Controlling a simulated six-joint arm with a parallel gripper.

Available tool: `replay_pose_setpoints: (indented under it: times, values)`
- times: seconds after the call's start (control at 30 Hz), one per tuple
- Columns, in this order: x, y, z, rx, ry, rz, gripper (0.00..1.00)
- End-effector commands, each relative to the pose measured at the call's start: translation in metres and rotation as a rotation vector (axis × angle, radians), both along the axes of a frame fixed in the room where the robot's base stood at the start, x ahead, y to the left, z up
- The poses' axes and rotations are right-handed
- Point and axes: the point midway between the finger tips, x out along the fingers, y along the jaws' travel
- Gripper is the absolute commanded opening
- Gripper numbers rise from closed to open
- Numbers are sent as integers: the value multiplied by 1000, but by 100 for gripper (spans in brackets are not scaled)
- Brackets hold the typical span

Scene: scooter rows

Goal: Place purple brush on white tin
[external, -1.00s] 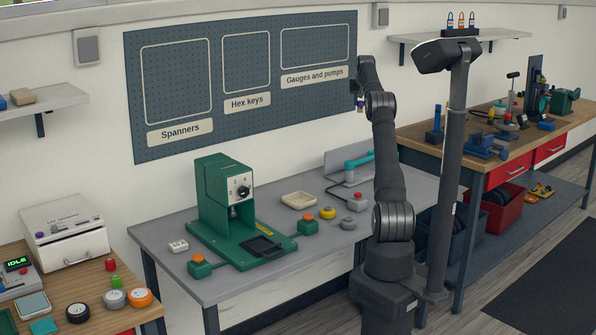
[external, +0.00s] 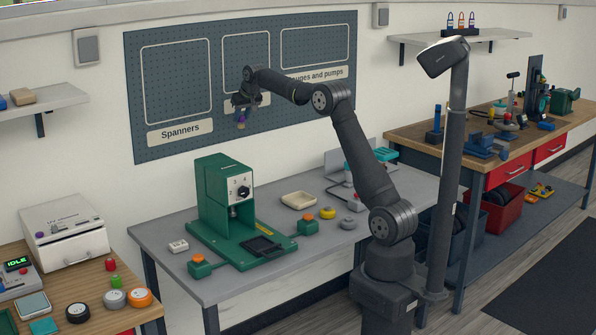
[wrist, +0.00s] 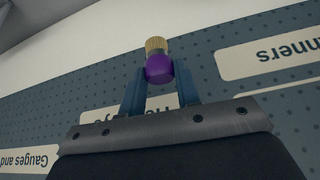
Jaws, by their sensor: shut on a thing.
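My gripper (external: 242,106) is raised high in front of the pegboard, above and a little behind the green press. It is shut on the purple brush (wrist: 159,69), whose tan bristles point away from the jaws in the wrist view. In the external view the brush (external: 241,123) hangs below the fingers as a small purple spot, in the air and touching nothing else. I cannot pick out a white tin for sure. Low round tins stand on the wooden table at lower left: a grey one (external: 114,300), an orange-topped one (external: 140,298) and a black-topped one (external: 78,313).
A green press (external: 223,200) stands tall on the grey bench (external: 165,232). A cream dish (external: 298,200), a yellow button and grey knobs lie right of it. A white box (external: 62,234) stands at the back of the wooden table. A shelf (external: 45,105) sticks out above.

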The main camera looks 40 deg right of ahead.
Motion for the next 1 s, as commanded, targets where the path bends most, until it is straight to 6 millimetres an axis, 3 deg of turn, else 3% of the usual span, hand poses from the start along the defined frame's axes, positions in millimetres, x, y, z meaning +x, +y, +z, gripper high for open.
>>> replay_pose_setpoints:
  times: [0.03,0.1,0.27,0.5,0.7,1.0]
  values:
    - [-4,31,0,0,0,36,8]
    - [-11,69,0,1,-1,80,8]
    - [-35,154,0,-1,-2,182,8]
    - [-88,273,-3,-1,-2,335,8]
    - [-133,343,-5,0,-3,435,8]
    - [-179,398,-8,-1,-3,523,8]
